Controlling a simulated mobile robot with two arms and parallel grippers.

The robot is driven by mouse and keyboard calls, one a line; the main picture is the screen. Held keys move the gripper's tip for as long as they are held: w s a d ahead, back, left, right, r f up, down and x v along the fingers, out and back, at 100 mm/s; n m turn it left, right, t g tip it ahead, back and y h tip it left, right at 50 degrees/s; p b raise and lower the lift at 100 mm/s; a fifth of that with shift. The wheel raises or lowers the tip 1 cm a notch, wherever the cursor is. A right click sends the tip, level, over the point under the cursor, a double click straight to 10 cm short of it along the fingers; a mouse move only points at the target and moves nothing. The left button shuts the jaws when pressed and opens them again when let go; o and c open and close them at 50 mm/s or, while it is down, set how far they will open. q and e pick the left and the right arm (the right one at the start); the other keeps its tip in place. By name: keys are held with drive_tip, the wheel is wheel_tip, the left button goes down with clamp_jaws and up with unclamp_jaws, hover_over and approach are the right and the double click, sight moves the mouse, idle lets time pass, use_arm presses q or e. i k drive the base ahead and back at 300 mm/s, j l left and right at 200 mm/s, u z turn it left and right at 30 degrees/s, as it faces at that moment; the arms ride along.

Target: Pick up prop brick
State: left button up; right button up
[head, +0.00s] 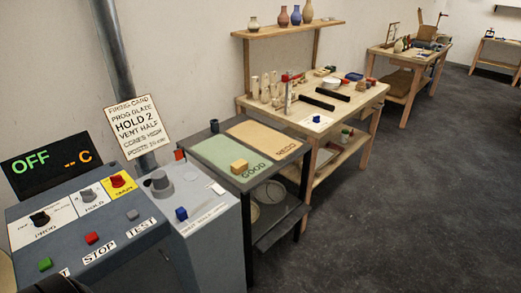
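A small tan-yellow block (239,166), brick-like in shape, sits on the green GOOD area (222,152) of the dark-framed table. It may be the prop brick, but no label on it can be read. A small reddish-brown block (180,154) also shows at the back edge of the grey kiln cabinet, next to the flue pipe. Neither of my grippers can be made out in the head view. A dark rounded shape cuts into the lower left corner; I cannot tell what it is.
A control panel (90,262) with knobs and buttons stands at the left, its display (48,161) reading OFF. A firing card (137,127) stands behind it. The tan RECO area (268,135) looks bare. A cluttered wooden workbench (366,107) stands beyond. Floor at the right is clear.

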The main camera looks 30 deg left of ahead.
sight(237, 168)
drive_tip(key=i, duration=2.1)
drive_tip(key=i+u, duration=0.4)
drive_tip(key=i+l+u, duration=0.2)
drive_tip(key=u, duration=0.15)
drive_tip(key=i+l+u, duration=0.25)
drive_tip(key=i+u, duration=0.15)
